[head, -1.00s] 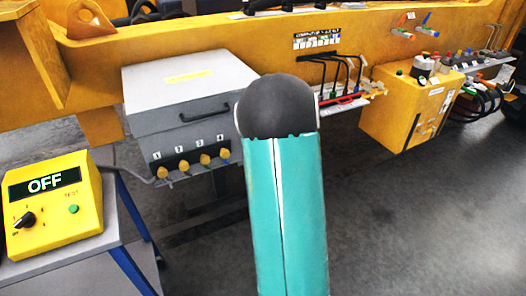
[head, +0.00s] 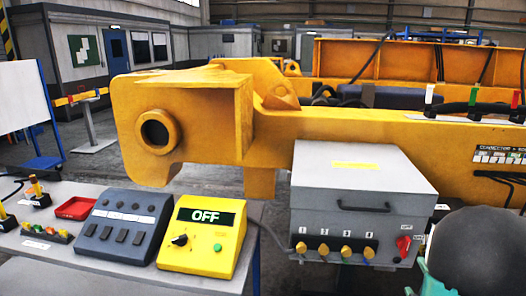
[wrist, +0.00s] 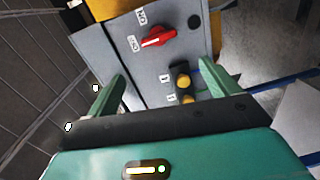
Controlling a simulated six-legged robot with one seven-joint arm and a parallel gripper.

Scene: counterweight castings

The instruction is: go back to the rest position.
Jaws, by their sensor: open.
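My gripper (wrist: 160,68) is open in the wrist view, with its two green fingers apart and nothing between them. Beyond the fingers is the end of a grey box (wrist: 130,40) with a red rotary switch (wrist: 158,37) and yellow knobs (wrist: 183,82). I cannot tell how far the fingers are from it. In the head view, only a dark rounded joint and some teal of my arm show at the lower right; the gripper is not seen there.
The grey box (head: 360,185) stands by a yellow machine frame (head: 390,135), its red switch (head: 404,245) close to my arm. A bench at lower left holds a yellow meter reading OFF (head: 205,235), a dark control box (head: 122,225) and a red tray (head: 76,208).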

